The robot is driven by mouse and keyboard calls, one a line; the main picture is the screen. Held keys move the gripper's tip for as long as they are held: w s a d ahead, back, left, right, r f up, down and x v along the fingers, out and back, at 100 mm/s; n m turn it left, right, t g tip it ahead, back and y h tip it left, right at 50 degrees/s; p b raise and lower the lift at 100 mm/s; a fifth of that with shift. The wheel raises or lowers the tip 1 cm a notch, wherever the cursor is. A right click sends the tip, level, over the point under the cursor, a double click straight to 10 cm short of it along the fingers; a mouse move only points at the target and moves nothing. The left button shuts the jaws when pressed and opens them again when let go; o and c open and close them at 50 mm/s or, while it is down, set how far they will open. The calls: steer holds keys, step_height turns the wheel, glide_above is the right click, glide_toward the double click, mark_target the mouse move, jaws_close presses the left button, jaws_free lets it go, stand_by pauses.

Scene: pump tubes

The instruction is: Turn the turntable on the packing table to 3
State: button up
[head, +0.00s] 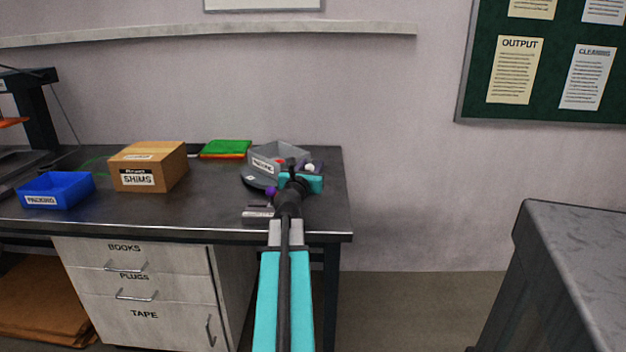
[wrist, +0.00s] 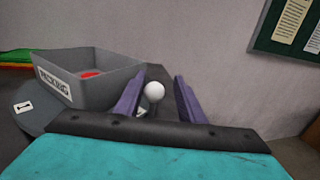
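The turntable is a dark grey disc (head: 254,182) near the right end of the packing table, and its edge shows in the wrist view (wrist: 35,122). A grey bin labelled PACKING (wrist: 105,78) stands on it, also in the head view (head: 285,150). A white tag (wrist: 23,106) on the disc has a dark mark I cannot read. A white ball-shaped knob (wrist: 154,91) shows between the two purple fingers of my gripper (wrist: 159,77). The fingers are apart, with gaps beside the knob. My arm partly hides the turntable in the head view.
The dark table (head: 215,205) also holds a blue bin (head: 55,190), a cardboard SHIMS box (head: 148,168) and a green-topped stack (head: 226,148). A small label plate (head: 258,212) is at the front edge. Another grey-topped surface (head: 575,235) stands at right.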

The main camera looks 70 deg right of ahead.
steer(key=s+a, duration=0.2)
steer(key=a, duration=0.1)
steer(key=shift+r+p, duration=0.1)
steer(key=shift+p, duration=0.2)
steer(key=a, duration=0.1)
steer(key=a+b, duration=0.1)
steer(key=shift+s+a+r, duration=0.1)
steer(key=shift+s+a, duration=0.25)
steer(key=shift+s, duration=0.05)
steer(key=b, duration=0.2)
steer(key=shift+s+a+b, duration=0.1)
steer(key=shift+a+b, duration=0.25)
steer(key=b, duration=0.2)
steer(key=a+b, duration=0.1)
steer(key=b, duration=0.1)
steer(key=shift+s+a+b, duration=0.2)
steer(key=shift+a+b, duration=0.1)
steer(key=shift+a+r+b, duration=0.1)
steer(key=shift+b, duration=0.2)
steer(key=shift+s+a+r+b, duration=0.1)
steer(key=shift+s+a+b, duration=0.2)
steer(key=shift+a+b, duration=0.85)
steer(key=shift+s+a+r+b, duration=0.15)
steer(key=shift+s+a+b, duration=0.2)
steer(key=shift+b, duration=1.5)
steer(key=shift+s+a+r+b, duration=0.1)
steer(key=shift+s+a+b, duration=0.15)
steer(key=shift+a+b, duration=0.9)
